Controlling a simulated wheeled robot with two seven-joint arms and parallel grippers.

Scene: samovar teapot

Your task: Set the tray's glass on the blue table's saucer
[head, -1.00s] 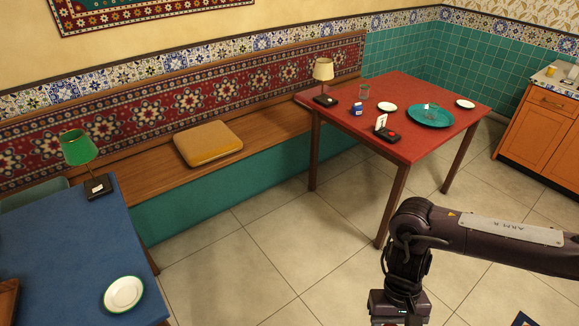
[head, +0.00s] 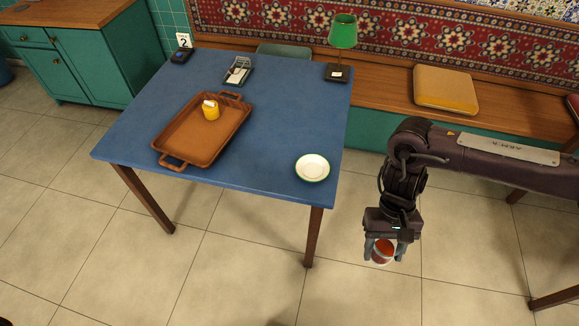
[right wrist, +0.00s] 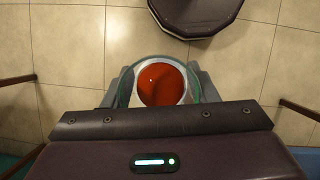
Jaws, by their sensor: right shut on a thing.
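My right gripper (head: 383,252) is shut on a glass (head: 382,252) with red-brown contents. It holds the glass over the floor, to the right of the blue table (head: 270,110) and apart from it. In the right wrist view the glass (right wrist: 162,84) sits between the two fingers, seen from above with its red contents. A white saucer (head: 312,167) with a green rim lies bare near the blue table's front right corner. A brown tray (head: 172,143) with handles lies on the table's left part. My left gripper is not in view.
A bench with a yellow cushion (head: 446,90) runs behind. The tabletop around the saucer is clear.

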